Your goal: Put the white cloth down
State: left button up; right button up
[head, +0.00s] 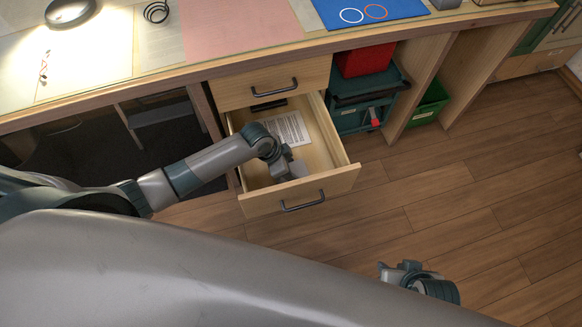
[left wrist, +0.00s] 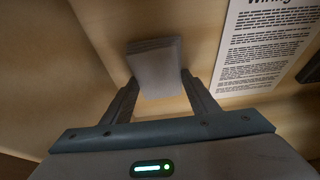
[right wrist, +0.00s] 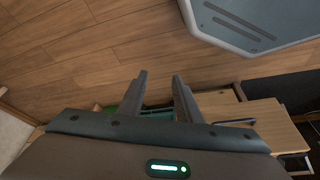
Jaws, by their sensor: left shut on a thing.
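The white cloth (left wrist: 156,66) looks like a small folded greyish-white block in the left wrist view. My left gripper (left wrist: 158,88) is shut on it, one finger on each side. In the head view my left gripper (head: 288,172) is down inside the open lower drawer (head: 325,184), near its front. I cannot tell whether the cloth touches the drawer floor. My right gripper (right wrist: 160,78) has its fingers apart with nothing between them. In the head view it is low at the right (head: 396,272), above the wooden floor.
A printed sheet (head: 286,129) lies in the drawer behind my left gripper; it also shows in the left wrist view (left wrist: 262,45). A closed drawer (head: 272,84) is above. A teal toolbox (head: 362,103) and green bin (head: 428,104) stand to the right.

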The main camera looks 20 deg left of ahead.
pick_arm(q)
jog(key=shift+f, duration=0.1)
jog(key=o, duration=0.9)
jog(key=shift+o, duration=0.2)
jog(key=p+v, duration=0.1)
jog(key=v, duration=0.6)
jog(key=shift+w+d, duration=0.1)
jog(key=p+v, duration=0.1)
jog(key=v, duration=0.4)
pick_arm(e)
jog(key=shift+s+d+f+g+h, duration=0.15)
jog(key=shift+s+d+f+g, duration=0.1)
jog(key=shift+d+f, duration=0.3)
jog(key=shift+s+d+f+g+h, duration=0.15)
jog(key=shift+d+f+g, duration=0.15)
jog(key=shift+f, duration=0.35)
pick_arm(q)
jog(key=shift+r, duration=0.25)
